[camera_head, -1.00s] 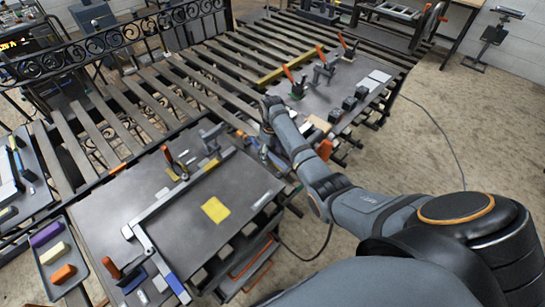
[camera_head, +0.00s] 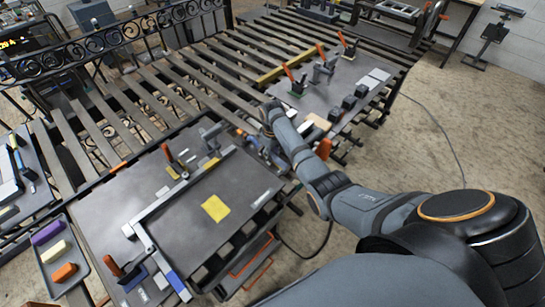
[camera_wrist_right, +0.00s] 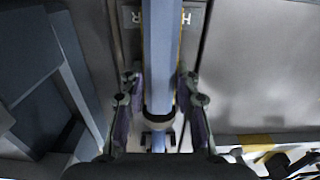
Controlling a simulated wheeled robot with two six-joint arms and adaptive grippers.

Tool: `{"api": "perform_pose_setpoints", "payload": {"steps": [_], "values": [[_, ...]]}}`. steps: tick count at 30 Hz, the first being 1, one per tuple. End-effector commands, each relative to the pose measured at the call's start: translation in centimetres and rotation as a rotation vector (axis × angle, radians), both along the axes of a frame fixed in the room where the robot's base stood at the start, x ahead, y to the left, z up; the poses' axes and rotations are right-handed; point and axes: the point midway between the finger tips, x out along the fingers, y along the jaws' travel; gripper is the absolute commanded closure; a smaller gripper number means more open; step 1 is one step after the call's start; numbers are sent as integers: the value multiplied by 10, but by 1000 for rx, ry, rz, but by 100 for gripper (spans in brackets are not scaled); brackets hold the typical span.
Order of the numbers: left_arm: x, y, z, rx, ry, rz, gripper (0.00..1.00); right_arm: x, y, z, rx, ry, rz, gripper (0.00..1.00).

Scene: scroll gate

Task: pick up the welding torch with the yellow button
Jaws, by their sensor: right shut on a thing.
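My right gripper (camera_wrist_right: 159,105) shows in the wrist view with its two fingers on either side of a long blue-grey bar-like thing (camera_wrist_right: 161,50). It is shut on this thing, which runs up the middle of the view over a dark plate with partly covered letters. In the head view my right arm reaches to the right edge of the near worktable (camera_head: 150,205), and its fingertips are hard to make out among small parts there. I cannot make out a yellow button, so I cannot tell whether the held thing is the welding torch. My left gripper is not in view.
A yellow square (camera_head: 215,208) lies on the dark plate framed by a grey metal square. A tray (camera_head: 80,288) with purple, cream and orange blocks is at lower left. Clamps with orange handles (camera_head: 288,73) stand on the far plate. A slatted table (camera_head: 150,95) lies behind.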

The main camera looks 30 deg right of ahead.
Motion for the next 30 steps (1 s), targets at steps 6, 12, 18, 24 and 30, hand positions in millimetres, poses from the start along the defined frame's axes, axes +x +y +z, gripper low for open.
{"api": "perform_pose_setpoints", "payload": {"steps": [6,12,18,24,30], "values": [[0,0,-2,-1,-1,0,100,2,0,14,0,-6,0,100],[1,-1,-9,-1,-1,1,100,2,0,57,0,-9,1,100],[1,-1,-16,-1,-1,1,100,2,0,91,0,-5,0,100],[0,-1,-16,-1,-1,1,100,1,0,101,0,-2,0,100],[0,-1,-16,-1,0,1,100,1,0,101,0,-2,0,100]]}}
